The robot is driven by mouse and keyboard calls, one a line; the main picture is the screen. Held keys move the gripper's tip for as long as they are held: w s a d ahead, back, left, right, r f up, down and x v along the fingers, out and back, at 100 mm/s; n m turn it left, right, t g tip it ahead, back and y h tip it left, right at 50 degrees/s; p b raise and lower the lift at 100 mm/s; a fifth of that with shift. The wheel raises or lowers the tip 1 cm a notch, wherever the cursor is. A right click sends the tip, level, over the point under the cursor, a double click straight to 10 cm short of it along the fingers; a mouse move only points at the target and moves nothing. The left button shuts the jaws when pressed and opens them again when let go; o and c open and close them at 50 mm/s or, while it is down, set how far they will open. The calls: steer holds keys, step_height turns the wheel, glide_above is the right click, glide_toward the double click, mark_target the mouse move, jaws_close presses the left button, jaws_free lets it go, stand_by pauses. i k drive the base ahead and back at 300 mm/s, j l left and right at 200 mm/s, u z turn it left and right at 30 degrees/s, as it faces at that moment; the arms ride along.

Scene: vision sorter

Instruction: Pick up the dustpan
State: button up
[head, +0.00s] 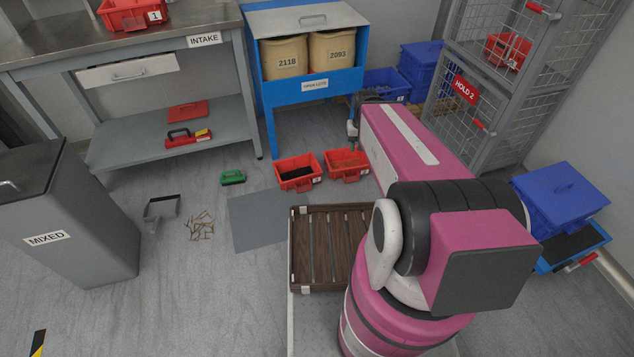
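The dustpan (161,209) is grey with a dark front edge and lies on the floor at the left, just right of the grey bin marked MIXED. Its short handle points toward the bottom of the picture. My gripper (352,132) is far to the right of the dustpan, beyond my pink arm, above the red bins. It is small and partly hidden by the arm, so I cannot tell whether it is open or shut.
Scattered brown debris (201,225) lies right of the dustpan, beside a grey mat (258,228). A green brush (232,177) and red bins (298,173) lie farther back. The MIXED bin (75,215) stands close on the left. A slatted brown tray (301,287) is in front.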

mark_target(156, 210)
steer(key=u, duration=1.9)
steer(key=i+l+u, duration=0.15)
steer(key=i, duration=0.4)
steer(key=i+l+u, duration=0.15)
steer(key=i+l, duration=0.15)
steer(key=i, duration=0.25)
steer(key=i+l+u, duration=0.2)
steer(key=i, duration=0.3)
steer(key=l, duration=0.1)
